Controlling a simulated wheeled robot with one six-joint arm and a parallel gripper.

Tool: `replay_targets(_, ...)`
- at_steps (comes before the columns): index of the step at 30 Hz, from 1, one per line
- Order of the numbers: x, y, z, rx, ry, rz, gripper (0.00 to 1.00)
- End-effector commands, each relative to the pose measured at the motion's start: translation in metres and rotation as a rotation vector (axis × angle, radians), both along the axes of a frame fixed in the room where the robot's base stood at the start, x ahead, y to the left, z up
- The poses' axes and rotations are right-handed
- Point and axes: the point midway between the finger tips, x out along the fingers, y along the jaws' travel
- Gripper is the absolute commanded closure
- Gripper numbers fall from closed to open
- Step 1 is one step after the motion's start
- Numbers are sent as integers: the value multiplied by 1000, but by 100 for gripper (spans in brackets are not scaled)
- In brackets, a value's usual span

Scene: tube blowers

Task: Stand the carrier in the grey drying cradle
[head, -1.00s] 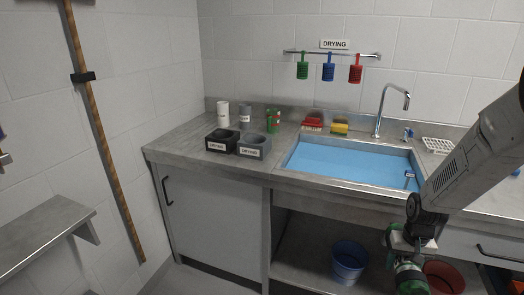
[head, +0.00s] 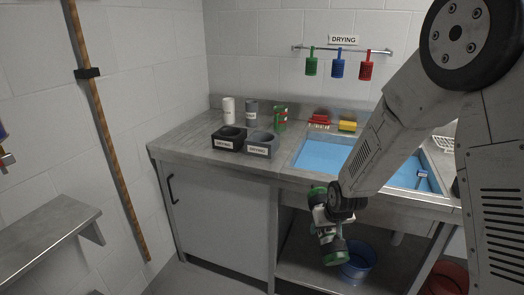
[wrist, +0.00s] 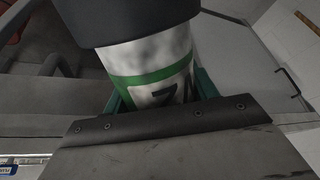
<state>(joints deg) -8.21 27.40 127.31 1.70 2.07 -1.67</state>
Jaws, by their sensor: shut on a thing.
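The carrier (head: 327,233) is a white cylinder with green and dark ends, tilted in the head view. My gripper (head: 322,214) is shut around its body and holds it in the air in front of the counter. In the wrist view the carrier (wrist: 150,65) shows a white body, a green band, part of a dark mark and a dark end. The grey drying cradle (head: 262,145) stands on the counter, behind and to the left of my gripper. Its round opening looks empty.
A black drying cradle (head: 229,138) stands left of the grey one. White (head: 229,110), grey (head: 252,112) and green (head: 280,117) containers stand behind them. The sink (head: 322,157) holds blue water. A blue bucket (head: 357,262) is on the lower shelf.

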Motion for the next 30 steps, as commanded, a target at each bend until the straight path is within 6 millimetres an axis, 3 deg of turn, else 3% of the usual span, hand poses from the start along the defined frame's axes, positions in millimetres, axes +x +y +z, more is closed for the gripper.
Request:
replay_targets(11,14,19,12,11,-78,34,72)
replay_targets(17,38,56,37,38,-208,89,72)
replay_targets(23,67,106,79,84,-376,158,72)
replay_targets(30,97,175,164,172,-632,240,72)
